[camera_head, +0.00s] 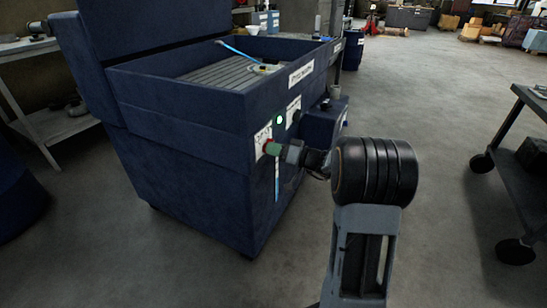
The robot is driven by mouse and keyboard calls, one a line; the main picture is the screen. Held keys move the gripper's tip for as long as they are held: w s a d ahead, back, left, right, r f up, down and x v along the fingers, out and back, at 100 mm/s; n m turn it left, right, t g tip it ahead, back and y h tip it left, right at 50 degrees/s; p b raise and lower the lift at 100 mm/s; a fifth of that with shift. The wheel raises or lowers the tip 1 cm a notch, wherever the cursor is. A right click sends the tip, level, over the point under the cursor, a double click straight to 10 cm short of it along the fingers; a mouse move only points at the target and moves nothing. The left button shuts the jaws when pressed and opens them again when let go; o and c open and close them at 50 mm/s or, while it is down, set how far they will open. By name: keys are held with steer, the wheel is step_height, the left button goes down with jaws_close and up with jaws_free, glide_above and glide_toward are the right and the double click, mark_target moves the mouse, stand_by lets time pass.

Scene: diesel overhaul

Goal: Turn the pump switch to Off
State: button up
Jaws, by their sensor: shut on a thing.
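The pump switch (266,146) is a small reddish part on a white label plate, on the near side of the dark blue parts washer (190,160). My gripper (275,149) reaches it from the right, its greenish tip against the switch. The jaws are shut on the switch, which they mostly hide. The switch's pointer and the label's words are too small or covered to read. A small green light (280,119) glows just above.
The washer's lid stands open over a ribbed tray (228,72) with a light blue hose (236,49). A blue box (322,124) juts from its side, beyond my gripper. A dark wheeled cart (520,180) stands at right. The floor between is clear.

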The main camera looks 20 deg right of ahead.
steer(key=n+b, duration=0.1)
steer(key=b, duration=0.2)
steer(key=f+n+b, duration=0.1)
steer(key=n+b, duration=0.1)
steer(key=b, duration=0.2)
steer(key=shift+s+a+r+n+p, duration=0.1)
steer(key=shift+r+n+p, duration=0.5)
steer(key=shift+n, duration=0.3)
steer(key=n, duration=0.5)
steer(key=shift+f, duration=0.15)
steer(key=n, duration=0.6)
steer(key=shift+s+a, duration=0.1)
steer(key=shift+a, duration=0.05)
steer(key=o, duration=1.5)
